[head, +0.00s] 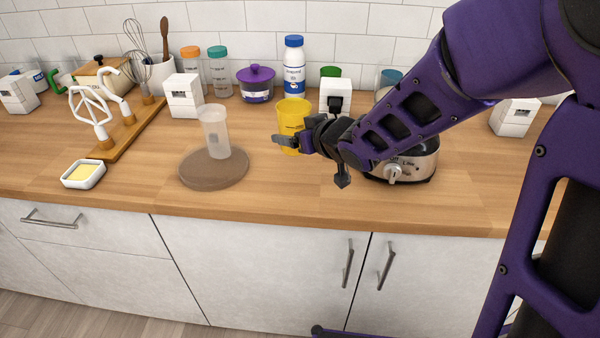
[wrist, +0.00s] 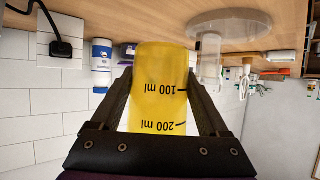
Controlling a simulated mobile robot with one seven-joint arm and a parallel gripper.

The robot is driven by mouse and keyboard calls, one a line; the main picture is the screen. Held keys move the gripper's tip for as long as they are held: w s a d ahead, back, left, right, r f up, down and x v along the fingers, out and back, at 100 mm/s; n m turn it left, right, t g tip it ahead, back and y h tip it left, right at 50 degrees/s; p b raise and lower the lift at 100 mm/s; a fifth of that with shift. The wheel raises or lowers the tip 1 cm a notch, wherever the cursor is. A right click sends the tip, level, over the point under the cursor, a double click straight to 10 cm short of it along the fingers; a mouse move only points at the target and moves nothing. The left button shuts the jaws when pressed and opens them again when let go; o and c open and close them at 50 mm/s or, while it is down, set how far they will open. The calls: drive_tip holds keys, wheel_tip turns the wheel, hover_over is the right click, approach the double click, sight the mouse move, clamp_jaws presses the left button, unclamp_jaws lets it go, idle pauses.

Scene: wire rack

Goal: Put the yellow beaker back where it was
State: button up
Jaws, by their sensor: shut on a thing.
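The yellow beaker (head: 290,117) is upright over the counter to the right of a round brown board. My gripper (head: 290,143) is shut on it, with a finger along each side. In the wrist view the yellow beaker (wrist: 160,85) appears upside down between the two fingers, its 100 ml and 200 ml marks showing. I cannot tell whether its base touches the counter. A clear beaker (head: 214,131) stands on the round board (head: 213,177), which has bare room around it.
A metal toaster-like appliance (head: 405,165) stands under my forearm. Behind are a purple pot (head: 257,86), a white bottle (head: 293,68) and a wall socket block (head: 336,97). A butter dish (head: 83,174) and a wooden utensil rack (head: 125,133) are at left. The front counter is clear.

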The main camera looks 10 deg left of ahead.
wheel_tip(320, 180, down, 9)
drive_tip(key=b, duration=0.2)
drive_tip(key=shift+b, duration=0.4)
drive_tip(key=shift+f, duration=0.25)
drive_tip(key=o, duration=1.3)
